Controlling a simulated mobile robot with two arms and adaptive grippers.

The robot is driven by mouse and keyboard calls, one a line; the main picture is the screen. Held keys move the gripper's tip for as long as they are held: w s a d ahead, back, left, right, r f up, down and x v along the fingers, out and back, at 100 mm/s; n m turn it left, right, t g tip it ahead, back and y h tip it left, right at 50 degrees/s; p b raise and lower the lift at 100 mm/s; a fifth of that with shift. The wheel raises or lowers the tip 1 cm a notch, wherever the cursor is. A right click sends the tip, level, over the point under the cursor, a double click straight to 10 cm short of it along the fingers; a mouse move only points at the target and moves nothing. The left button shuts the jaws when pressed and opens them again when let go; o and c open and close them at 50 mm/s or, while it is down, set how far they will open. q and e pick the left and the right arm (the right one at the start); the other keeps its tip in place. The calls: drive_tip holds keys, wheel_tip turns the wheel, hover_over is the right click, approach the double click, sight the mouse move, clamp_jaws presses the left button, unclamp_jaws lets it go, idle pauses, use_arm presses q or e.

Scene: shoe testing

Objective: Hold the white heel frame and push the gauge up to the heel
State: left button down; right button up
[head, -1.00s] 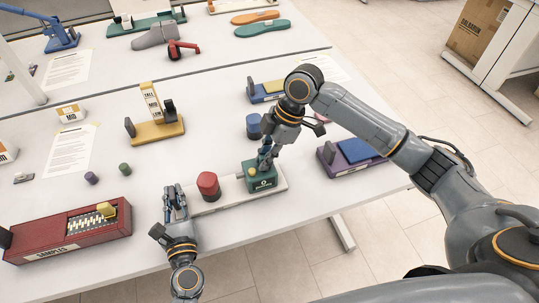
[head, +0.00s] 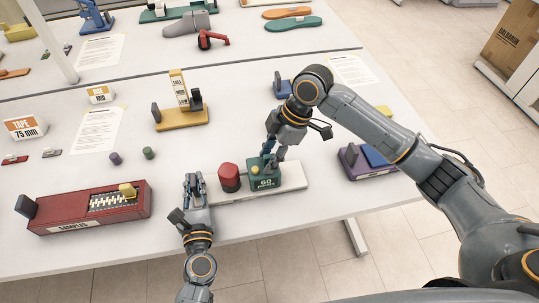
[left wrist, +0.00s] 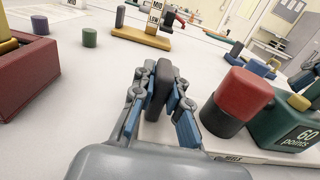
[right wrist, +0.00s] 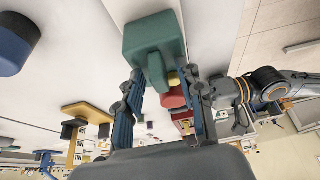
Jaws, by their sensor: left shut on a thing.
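The white heel frame (head: 290,186) is a flat plate near the front table edge. My left gripper (head: 194,183) is shut on the dark grey upright (left wrist: 164,85) at its left end. A red heel block (head: 229,172) with a dark lower part stands on the frame beside that upright. The green gauge (head: 265,182), marked 60, with a yellow knob, sits to its right, with a small gap in the head view. My right gripper (head: 270,160) reaches down at the gauge's back. In the right wrist view its fingers stand apart on either side of a green part (right wrist: 155,45). Contact there is unclear.
A red samples box (head: 90,212) stands to the left and a purple block (head: 352,163) to the right. A yellow stand (head: 181,118) and two small cylinders (head: 148,153) are behind. The table front edge is close to the frame.

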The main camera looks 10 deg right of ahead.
drive_tip(key=v, duration=1.2)
drive_tip(key=shift+a, duration=0.1)
drive_tip(key=shift+a, duration=0.25)
drive_tip(key=c, duration=0.6)
drive_tip(key=a+h, duration=0.1)
drive_tip(key=a, duration=0.3)
drive_tip(key=a+g+h, duration=0.1)
drive_tip(key=a+h, duration=0.1)
drive_tip(key=a, duration=0.3)
drive_tip(key=shift+s+a+f+n, duration=0.1)
drive_tip(key=shift+a+f+n, duration=0.1)
drive_tip(key=shift+a+n, duration=0.1)
clamp_jaws()
drive_tip(key=t+h, duration=0.1)
drive_tip(key=h, duration=0.3)
approach(260, 166)
drive_tip(key=a+f, duration=0.2)
drive_tip(key=f, duration=0.1)
drive_tip(key=a+f, duration=0.1)
drive_tip(key=shift+s+f, duration=0.1)
drive_tip(key=shift+f, duration=0.3)
drive_tip(key=shift+d, duration=1.95)
